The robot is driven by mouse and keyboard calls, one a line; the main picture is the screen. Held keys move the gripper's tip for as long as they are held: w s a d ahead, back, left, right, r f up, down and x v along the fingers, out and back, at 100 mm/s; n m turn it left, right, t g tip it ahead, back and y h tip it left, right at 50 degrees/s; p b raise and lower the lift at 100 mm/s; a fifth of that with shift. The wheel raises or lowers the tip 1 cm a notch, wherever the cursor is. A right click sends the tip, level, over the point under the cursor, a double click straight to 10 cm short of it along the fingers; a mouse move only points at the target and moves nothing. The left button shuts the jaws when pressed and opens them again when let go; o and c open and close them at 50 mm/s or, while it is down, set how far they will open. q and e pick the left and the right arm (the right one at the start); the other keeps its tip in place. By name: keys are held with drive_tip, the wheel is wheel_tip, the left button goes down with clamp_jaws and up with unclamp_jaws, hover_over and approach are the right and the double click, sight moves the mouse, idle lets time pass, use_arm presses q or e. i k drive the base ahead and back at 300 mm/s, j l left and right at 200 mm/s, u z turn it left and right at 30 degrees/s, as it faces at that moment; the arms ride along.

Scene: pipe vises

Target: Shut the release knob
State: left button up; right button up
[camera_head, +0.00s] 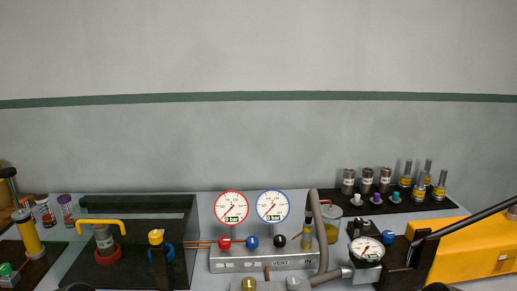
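A yellow hand pump (474,253) with a long black lever (466,224) stands at the right. A small blue knob (388,237) sits at its near left end, beside a round white gauge (367,249). This looks like the release knob, but I cannot tell for sure or see how far it is turned. Neither gripper can be made out. Only small dark rounded shapes show at the bottom edge, at left and right, and they may be parts of my arms.
A metal manifold (238,261) carries a red gauge (231,207), a blue gauge (272,206), and red, blue and black knobs. A grey hose (319,235) arches beside it. Metal fittings (366,181) stand on a dark mat behind. A black tray (95,265) with yellow-handled parts is at left.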

sight(388, 237)
drive_tip(key=z, duration=1.35)
drive_tip(key=i+l+z, duration=0.2)
drive_tip(key=l, duration=0.2)
drive_tip(key=i+l+z, duration=0.15)
drive_tip(key=l, duration=0.2)
